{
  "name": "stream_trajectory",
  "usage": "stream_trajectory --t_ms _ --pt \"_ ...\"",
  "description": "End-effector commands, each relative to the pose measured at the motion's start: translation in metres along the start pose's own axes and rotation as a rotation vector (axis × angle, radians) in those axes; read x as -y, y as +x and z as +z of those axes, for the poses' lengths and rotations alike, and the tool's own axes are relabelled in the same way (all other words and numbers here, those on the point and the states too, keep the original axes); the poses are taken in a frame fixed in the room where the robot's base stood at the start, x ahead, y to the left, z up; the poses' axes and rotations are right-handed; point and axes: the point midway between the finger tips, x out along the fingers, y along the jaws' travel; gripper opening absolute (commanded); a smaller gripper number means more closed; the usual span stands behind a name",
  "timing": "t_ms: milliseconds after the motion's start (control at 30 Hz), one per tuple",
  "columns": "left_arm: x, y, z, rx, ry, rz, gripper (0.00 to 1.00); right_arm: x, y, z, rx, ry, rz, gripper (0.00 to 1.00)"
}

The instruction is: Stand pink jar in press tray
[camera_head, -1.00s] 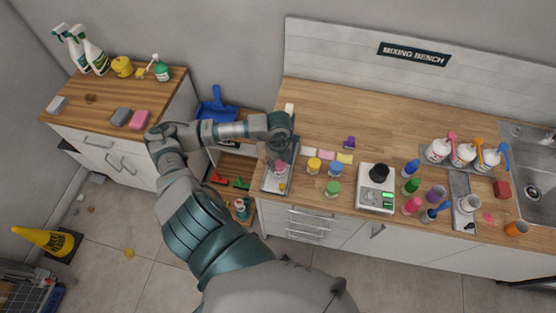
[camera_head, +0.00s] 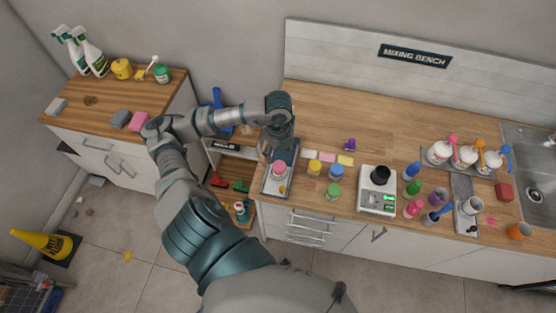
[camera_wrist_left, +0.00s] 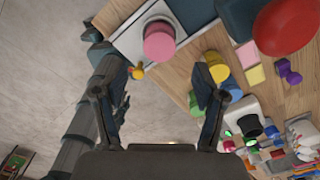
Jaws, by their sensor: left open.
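The pink jar (camera_head: 279,168) stands in the press tray (camera_head: 269,189) at the left end of the mixing bench, its pink lid facing up. In the left wrist view the pink jar (camera_wrist_left: 159,42) is beyond my fingertips, with the pale press tray (camera_wrist_left: 128,42) around its base. My left gripper (camera_head: 281,148) is just behind the jar in the head view. In the left wrist view my left gripper (camera_wrist_left: 150,82) is open, its two fingers apart and nothing between them. My right gripper is not in view.
Yellow (camera_head: 314,167), blue (camera_head: 336,171) and green (camera_head: 333,189) jars stand right of the tray. A scale (camera_head: 377,200) is farther right. A small yellow item (camera_wrist_left: 137,71) is at the tray's near end. A large red rounded object (camera_wrist_left: 290,25) is close in the wrist view.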

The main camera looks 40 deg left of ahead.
Motion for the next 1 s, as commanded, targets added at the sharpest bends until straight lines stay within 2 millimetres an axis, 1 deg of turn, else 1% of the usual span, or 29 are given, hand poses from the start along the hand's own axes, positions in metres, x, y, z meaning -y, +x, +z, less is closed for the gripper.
stream_trajectory --t_ms 33,100,200,300,1000 --pt "0.001 -0.010 0.000 0.001 0.000 -0.005 0.71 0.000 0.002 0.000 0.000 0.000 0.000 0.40" --pt "0.001 -0.022 0.001 0.001 0.000 -0.003 0.71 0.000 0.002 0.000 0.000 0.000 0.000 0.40" --pt "0.001 -0.034 0.001 0.000 0.000 -0.002 0.71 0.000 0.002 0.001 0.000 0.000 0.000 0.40" --pt "0.000 -0.039 0.001 -0.001 0.000 0.000 0.71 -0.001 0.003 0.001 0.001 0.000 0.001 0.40" --pt "-0.001 -0.041 0.001 -0.001 0.000 0.001 0.71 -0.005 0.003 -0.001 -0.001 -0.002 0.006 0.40"
